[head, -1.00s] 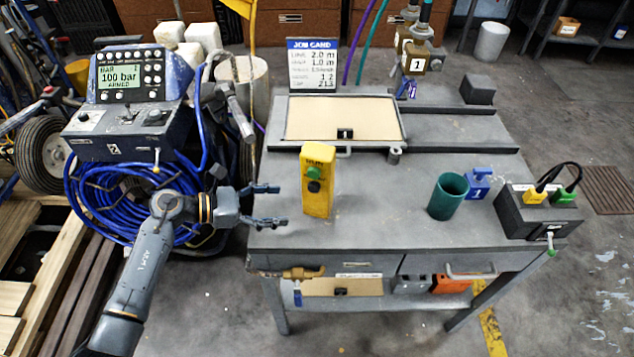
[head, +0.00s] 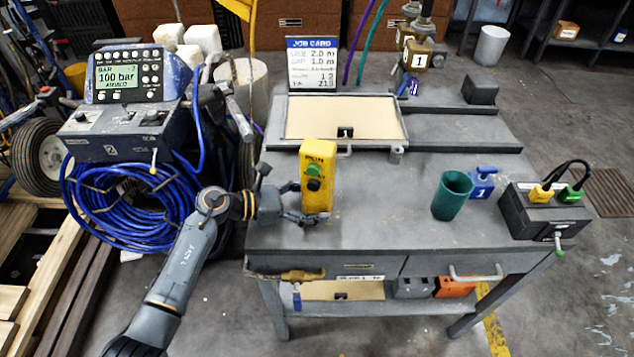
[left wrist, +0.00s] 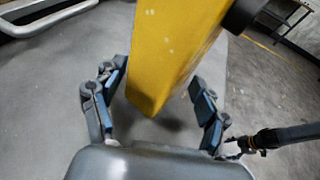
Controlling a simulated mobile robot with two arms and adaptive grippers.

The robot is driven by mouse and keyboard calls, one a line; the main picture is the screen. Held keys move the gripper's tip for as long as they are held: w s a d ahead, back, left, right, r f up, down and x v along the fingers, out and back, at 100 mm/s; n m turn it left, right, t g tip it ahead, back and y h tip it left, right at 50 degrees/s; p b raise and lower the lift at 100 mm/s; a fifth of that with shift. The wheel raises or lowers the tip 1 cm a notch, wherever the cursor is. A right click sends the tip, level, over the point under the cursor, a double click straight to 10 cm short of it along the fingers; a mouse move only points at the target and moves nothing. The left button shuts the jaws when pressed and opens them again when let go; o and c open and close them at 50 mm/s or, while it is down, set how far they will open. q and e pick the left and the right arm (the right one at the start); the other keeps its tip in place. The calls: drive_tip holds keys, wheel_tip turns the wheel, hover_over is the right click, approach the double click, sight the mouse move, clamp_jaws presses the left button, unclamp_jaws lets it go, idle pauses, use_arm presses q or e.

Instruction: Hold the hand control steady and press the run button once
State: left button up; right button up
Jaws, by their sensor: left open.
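The hand control is a yellow upright box (head: 318,200) on the workbench, labelled RUN at its top, with a green button (head: 314,170) and a black button (head: 313,185) on its face. My left gripper (head: 285,197) is at its left side, open around its lower part. In the left wrist view the yellow box (left wrist: 172,50) stands between the two spread fingers of the left gripper (left wrist: 160,84). A gap shows at the left finger; contact at the right finger is unclear. A black knob sticks out from the box's side. My right gripper is not seen.
A green cup (head: 452,197), a blue block marked 1 (head: 482,184) and a dark box with yellow and green plugs (head: 540,214) stand to the right. A framed tray (head: 345,112) lies behind. A console (head: 130,80) and blue hose (head: 120,210) are left.

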use_arm(q)
drive_tip(key=c, duration=1.5)
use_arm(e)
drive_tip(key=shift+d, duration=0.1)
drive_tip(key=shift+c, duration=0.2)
use_arm(q)
drive_tip(key=shift+o, duration=0.2)
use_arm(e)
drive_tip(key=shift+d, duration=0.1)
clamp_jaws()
